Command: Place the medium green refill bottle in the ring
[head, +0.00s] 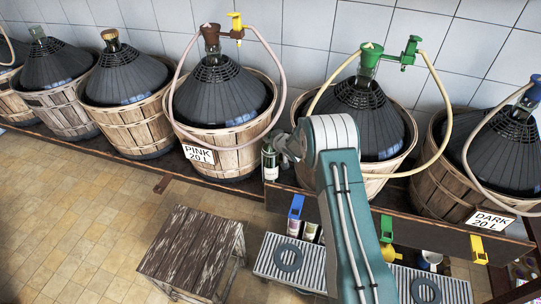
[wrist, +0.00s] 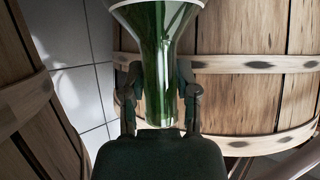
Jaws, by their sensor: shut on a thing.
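A green bottle (head: 269,161) with a pale label hangs upright between the PINK basket and the basket to its right. My gripper (head: 284,148) is at its upper part, partly hidden by my arm. In the wrist view, my gripper (wrist: 158,95) is shut on the green bottle (wrist: 158,50), with one finger on each side of its narrow part. The bottle flares toward the top of that picture, ending at a pale band. Dark rings lie on two grey slatted trays: a left ring (head: 289,257) and a right ring (head: 425,290), well below the bottle.
Wicker-slat baskets with dark demijohns (head: 221,95) line the tiled wall on a dark ledge. Hoses arch over several. Blue (head: 295,207), green (head: 386,229) and yellow (head: 478,249) tags stand along the front board. A worn wooden stool (head: 191,246) stands on the otherwise open floor at left.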

